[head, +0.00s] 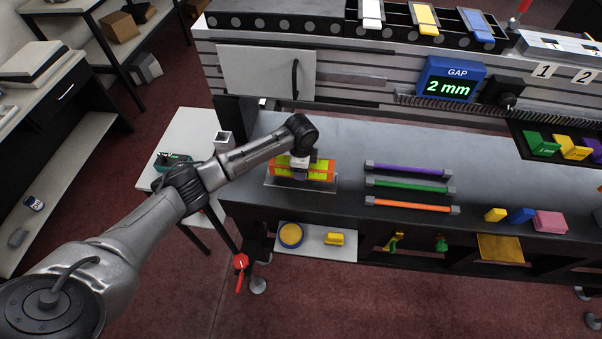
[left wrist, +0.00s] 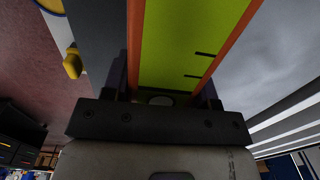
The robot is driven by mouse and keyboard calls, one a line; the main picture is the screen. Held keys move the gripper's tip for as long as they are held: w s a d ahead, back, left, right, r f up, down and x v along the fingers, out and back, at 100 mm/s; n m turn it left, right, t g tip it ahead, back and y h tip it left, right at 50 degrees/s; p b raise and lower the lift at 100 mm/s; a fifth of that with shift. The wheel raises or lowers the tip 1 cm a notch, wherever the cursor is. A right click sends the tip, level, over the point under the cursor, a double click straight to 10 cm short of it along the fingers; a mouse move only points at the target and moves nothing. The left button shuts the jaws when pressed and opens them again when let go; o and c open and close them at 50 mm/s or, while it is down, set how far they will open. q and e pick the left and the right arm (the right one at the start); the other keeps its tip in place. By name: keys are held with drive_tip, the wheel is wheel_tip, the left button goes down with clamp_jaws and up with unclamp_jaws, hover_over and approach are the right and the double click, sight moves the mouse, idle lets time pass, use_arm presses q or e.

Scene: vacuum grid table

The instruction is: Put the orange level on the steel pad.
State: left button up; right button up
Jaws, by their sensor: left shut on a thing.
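The orange level (head: 320,172), with yellow-green faces, is at the left part of the grey table in the head view. The steel pad (head: 300,186) shows as a thin plate beneath and in front of it. I cannot tell whether the level touches the pad or is just above it. My left gripper (head: 299,164) comes down from above and is shut on the middle of the level. In the left wrist view the level (left wrist: 190,45) fills the space between the fingers, its yellow-green face edged in orange. My right gripper is not in view.
Purple, green and orange bars (head: 408,187) lie right of the level. Yellow, blue and pink blocks (head: 550,221) are farther right. A blue gap display (head: 450,82) reading 2 mm stands behind. A low shelf (head: 345,253) with yellow items hangs below the front edge.

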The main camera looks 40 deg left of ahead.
use_arm(q)
drive_tip(key=shift+f+b, duration=0.35)
drive_tip(key=shift+f, duration=1.3)
drive_tip(key=shift+f, duration=0.1)
drive_tip(key=o, duration=1.3)
